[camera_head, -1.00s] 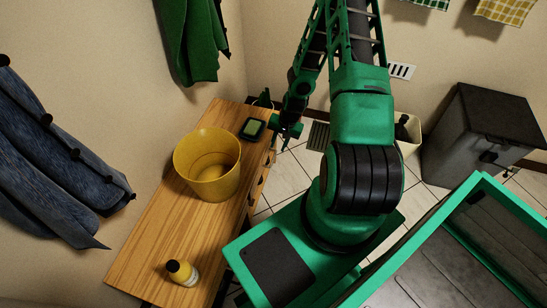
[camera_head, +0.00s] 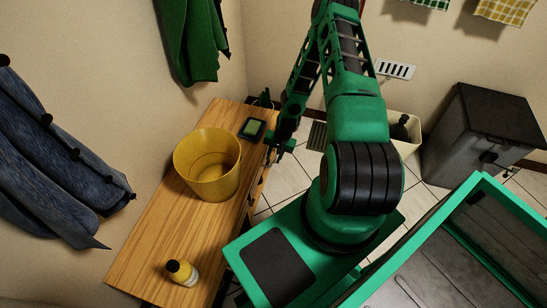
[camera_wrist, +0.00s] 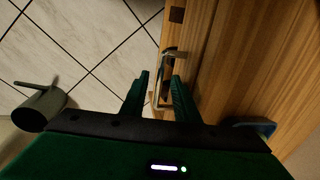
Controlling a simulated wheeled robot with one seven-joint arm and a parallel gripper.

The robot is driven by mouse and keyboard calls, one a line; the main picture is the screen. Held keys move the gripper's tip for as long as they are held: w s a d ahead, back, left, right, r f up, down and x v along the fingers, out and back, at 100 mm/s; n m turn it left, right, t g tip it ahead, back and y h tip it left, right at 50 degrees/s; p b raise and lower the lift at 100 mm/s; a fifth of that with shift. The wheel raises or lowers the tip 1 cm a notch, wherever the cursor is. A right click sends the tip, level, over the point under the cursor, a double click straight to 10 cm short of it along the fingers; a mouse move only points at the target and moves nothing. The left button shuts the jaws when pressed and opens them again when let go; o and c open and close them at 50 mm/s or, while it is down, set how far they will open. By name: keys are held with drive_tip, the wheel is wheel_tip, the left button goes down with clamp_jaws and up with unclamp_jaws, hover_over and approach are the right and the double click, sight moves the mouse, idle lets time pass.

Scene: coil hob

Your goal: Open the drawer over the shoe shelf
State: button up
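The wooden bench (camera_head: 150,235) stands along the wall at the left, with dark metal pulls on its front side. In the wrist view its wood front and top (camera_wrist: 240,60) fill the right. A metal drawer handle (camera_wrist: 170,51) sticks out from the front. My gripper (camera_wrist: 160,80) is open, its two green fingers apart, with the handle lying ahead of and partly between the tips. I cannot tell whether they touch it. In the head view my gripper (camera_head: 280,146) is at the bench's front edge near its far end. The shoe shelf below is hidden.
A grey can-like vessel (camera_wrist: 40,106) is on the tiled floor. A dark bin (camera_head: 482,135) stands at the right.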

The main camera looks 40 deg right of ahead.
clamp_jaws()
drive_tip(key=shift+s, duration=0.1)
